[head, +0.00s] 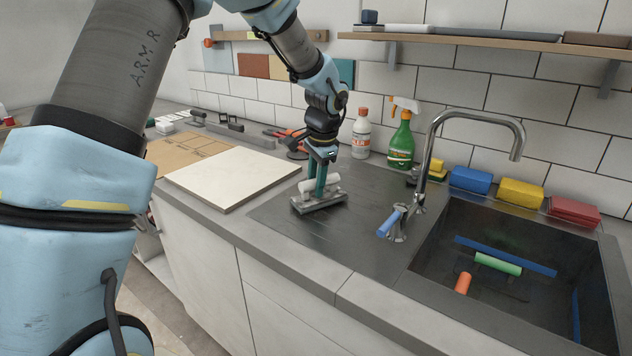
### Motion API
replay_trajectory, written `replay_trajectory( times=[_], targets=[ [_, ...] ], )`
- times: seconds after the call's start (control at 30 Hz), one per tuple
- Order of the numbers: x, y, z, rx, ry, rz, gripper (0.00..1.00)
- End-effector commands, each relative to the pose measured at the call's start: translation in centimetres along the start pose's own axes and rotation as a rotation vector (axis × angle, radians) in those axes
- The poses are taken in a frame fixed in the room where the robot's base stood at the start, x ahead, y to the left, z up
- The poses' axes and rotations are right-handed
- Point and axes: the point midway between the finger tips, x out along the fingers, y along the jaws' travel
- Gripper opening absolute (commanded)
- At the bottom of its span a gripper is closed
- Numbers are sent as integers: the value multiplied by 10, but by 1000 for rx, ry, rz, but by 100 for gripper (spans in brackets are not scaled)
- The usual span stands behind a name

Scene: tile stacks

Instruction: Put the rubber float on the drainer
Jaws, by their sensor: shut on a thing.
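The rubber float (328,201) has a grey flat base and a pale round handle. My gripper (317,187), with teal fingers, points down and is shut on the float's handle. The float is over the left part of the drainer (355,228), the dark flat surface left of the sink. Its base looks level and lies at or very near the drainer's surface; I cannot tell whether it touches. The fingers hide part of the handle.
A cream tile (235,175) lies left of the drainer. A white bottle (361,135) and a green spray bottle (401,143) stand behind it. The tap (430,160) and the sink (500,290), with coloured items inside, are to the right. The drainer's front and middle are clear.

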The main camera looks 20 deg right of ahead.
Motion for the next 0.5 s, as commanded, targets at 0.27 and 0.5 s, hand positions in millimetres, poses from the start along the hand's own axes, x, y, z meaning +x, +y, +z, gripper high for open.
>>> replay_trajectory(
  times=[0.27, 0.5],
  targets=[
    [4, 0, 0, 0, 2, -2, 0],
    [7, 1, 0, 0, 1, -1, 44]
  ],
)
